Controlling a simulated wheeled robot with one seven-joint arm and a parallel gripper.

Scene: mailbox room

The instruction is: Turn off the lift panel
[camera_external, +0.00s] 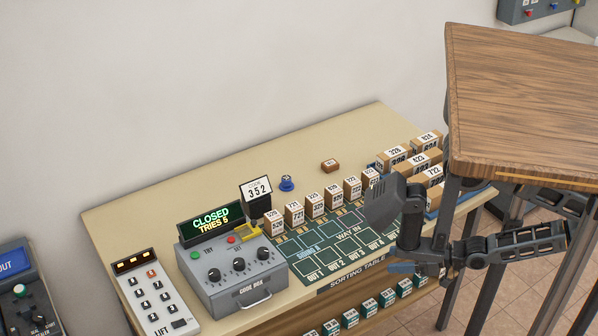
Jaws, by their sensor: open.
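The lift panel (158,295) is a pale keypad box at the left front of the sorting table. It has numbered buttons, one reddish-orange button near its top, and a dark display strip (134,262) on top with lit orange marks. My gripper (384,212) is at the right part of the table, over the green sorting mat, far to the right of the panel. It is open; its fingers are partly hidden by their angle, and I see nothing held.
The grey code box (233,276) with knobs and a "CLOSED TRIES 5" sign (211,220) stands right beside the panel. Numbered boxes (313,204) line the mat (345,245). A wooden tabletop (520,95) stands high at the right. A control box (18,290) is at far left.

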